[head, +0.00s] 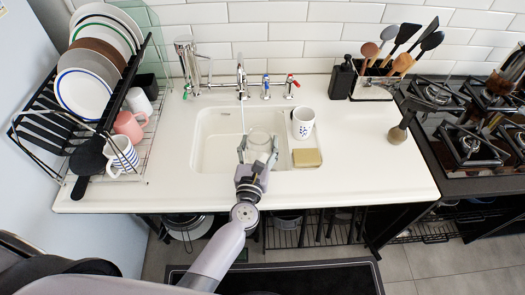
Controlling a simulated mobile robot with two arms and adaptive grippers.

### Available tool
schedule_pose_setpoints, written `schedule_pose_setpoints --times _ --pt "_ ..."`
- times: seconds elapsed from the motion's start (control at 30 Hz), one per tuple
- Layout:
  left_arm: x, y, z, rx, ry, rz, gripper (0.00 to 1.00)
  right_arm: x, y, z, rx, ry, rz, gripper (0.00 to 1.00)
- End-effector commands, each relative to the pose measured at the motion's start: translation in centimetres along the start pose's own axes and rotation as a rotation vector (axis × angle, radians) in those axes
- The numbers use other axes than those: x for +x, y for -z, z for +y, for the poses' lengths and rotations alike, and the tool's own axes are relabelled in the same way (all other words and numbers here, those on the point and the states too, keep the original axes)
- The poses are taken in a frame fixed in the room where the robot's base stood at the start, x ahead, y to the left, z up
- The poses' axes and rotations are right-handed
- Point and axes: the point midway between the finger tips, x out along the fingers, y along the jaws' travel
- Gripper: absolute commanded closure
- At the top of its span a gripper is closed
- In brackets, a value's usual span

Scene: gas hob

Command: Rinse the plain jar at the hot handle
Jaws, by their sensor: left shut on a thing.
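My left gripper (257,160) is shut on a clear plain glass jar (260,138) and holds it over the white sink (208,155). The chrome tap (241,80) stands behind the sink. A thin pale stream, apparently water, runs down from its spout near the jar's left rim; I cannot tell whether it enters the jar. To the right of the tap stand a blue-marked handle (265,86) and a red-marked handle (291,86). My right gripper is not in view.
A patterned white cup (303,123) and a yellow sponge (307,157) sit right of the sink. A dish rack (140,165) with plates and mugs stands left. A dark soap bottle (341,80) and a utensil holder (372,88) stand back right.

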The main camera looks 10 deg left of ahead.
Motion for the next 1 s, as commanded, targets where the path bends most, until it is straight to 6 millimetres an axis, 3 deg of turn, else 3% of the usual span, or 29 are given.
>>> schedule_pose_setpoints --times 0.3,1.0 --pt "2.5 0.5 2.1 0.002 -0.002 -0.003 0.74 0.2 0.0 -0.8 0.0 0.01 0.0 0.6" --pt "7.2 1.8 6.0 0.0 -0.001 -0.001 0.74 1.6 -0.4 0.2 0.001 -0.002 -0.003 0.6"
